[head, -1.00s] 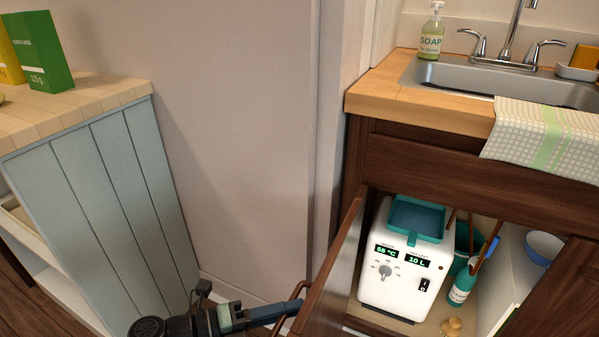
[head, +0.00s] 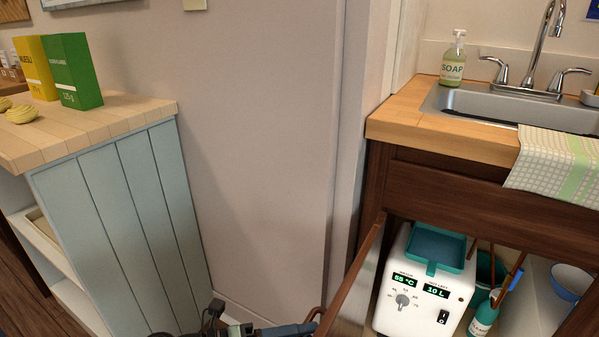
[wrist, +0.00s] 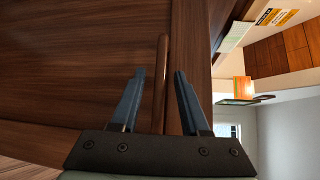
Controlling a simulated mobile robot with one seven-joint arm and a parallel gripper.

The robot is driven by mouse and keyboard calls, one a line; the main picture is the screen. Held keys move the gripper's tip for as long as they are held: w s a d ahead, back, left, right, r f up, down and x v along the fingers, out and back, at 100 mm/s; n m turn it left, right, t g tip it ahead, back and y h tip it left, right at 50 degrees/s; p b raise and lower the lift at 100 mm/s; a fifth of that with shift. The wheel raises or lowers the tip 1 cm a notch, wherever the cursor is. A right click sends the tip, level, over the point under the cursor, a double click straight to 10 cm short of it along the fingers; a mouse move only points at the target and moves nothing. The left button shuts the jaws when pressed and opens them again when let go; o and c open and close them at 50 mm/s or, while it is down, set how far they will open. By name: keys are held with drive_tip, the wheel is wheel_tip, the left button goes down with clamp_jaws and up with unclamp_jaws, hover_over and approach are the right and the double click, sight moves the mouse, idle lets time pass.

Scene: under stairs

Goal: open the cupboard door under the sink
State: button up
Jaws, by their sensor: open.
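The dark wooden cupboard door (head: 350,285) under the sink stands open, swung out to the left and seen almost edge-on in the head view. Its bar handle (head: 316,318) shows at the bottom edge of the head view. In the wrist view the handle (wrist: 161,85) runs between the two fingers of my gripper (wrist: 159,74). The fingers are apart, with a gap on each side of the bar. In the head view my gripper (head: 300,328) is at the handle, partly cut off by the picture's lower edge. The door's lower part is out of view.
Inside the cupboard are a white machine (head: 418,290) with a teal tray, a teal bottle (head: 484,318) and a blue bowl (head: 570,282). A pale blue panelled counter (head: 120,225) stands on the left. The wall (head: 270,150) lies between it and the sink cabinet.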

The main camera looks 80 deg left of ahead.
drive_tip(key=p+v, duration=0.2)
drive_tip(key=v, duration=1.1)
